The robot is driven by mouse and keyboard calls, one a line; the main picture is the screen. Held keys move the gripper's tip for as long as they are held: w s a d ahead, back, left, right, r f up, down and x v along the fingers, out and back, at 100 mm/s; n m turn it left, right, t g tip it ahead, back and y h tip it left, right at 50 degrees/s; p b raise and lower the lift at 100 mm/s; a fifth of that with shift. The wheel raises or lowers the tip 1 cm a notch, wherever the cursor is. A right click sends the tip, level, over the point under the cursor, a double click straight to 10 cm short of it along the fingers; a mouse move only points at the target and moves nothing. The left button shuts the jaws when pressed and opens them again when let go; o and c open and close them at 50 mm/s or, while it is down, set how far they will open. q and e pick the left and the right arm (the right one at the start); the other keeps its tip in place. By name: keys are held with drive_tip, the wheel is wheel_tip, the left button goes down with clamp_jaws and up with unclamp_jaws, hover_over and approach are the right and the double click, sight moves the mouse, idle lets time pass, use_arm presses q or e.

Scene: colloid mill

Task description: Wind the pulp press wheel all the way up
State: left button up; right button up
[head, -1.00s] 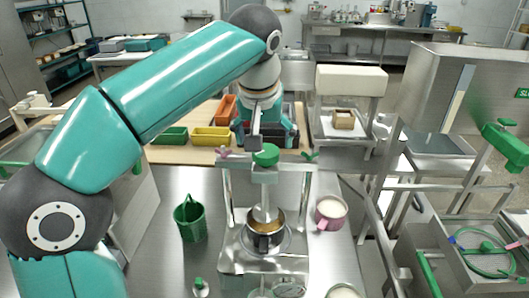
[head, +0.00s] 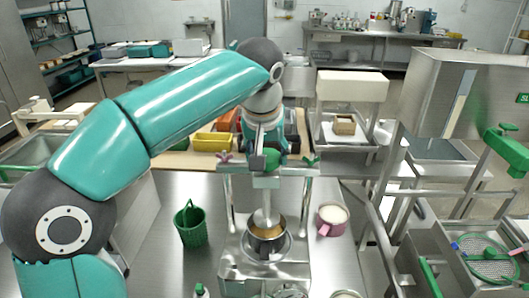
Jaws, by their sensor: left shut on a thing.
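The pulp press (head: 228,250) stands on the steel table at the centre of the head view. The green press wheel (head: 270,158) sits at the top middle of its frame. My left gripper (head: 258,158) comes down from behind and is shut on the wheel, covering its left part. Below the wheel, the press's screw and plunger (head: 265,219) reach down into a steel pot (head: 267,244) with brownish contents. My right gripper is not in view.
A green basket (head: 190,227) stands left of the press and a pink mug (head: 332,220) with pale contents stands right of it. Pink (head: 225,158) and green (head: 311,161) wing-shaped parts top the press's two posts. Yellow bins (head: 212,142) stand behind.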

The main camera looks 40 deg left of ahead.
use_arm(q)
drive_tip(key=shift+a, duration=0.15)
drive_tip(key=shift+n, duration=0.4)
drive_tip(key=n+p, duration=0.1)
drive_tip(key=n+g+y+p, duration=0.1)
drive_tip(key=n, duration=0.1)
drive_tip(key=shift+w+d+r+n, duration=0.1)
drive_tip(key=shift+d+n, duration=0.1)
drive_tip(key=shift+n, duration=0.1)
drive_tip(key=n+g+p, duration=0.1)
drive_tip(key=n, duration=0.1)
drive_tip(key=n+y+p, duration=0.1)
drive_tip(key=n, duration=0.1)
drive_tip(key=shift+n+g, duration=0.4)
drive_tip(key=o, duration=1.2)
drive_tip(key=shift+c, duration=0.2)
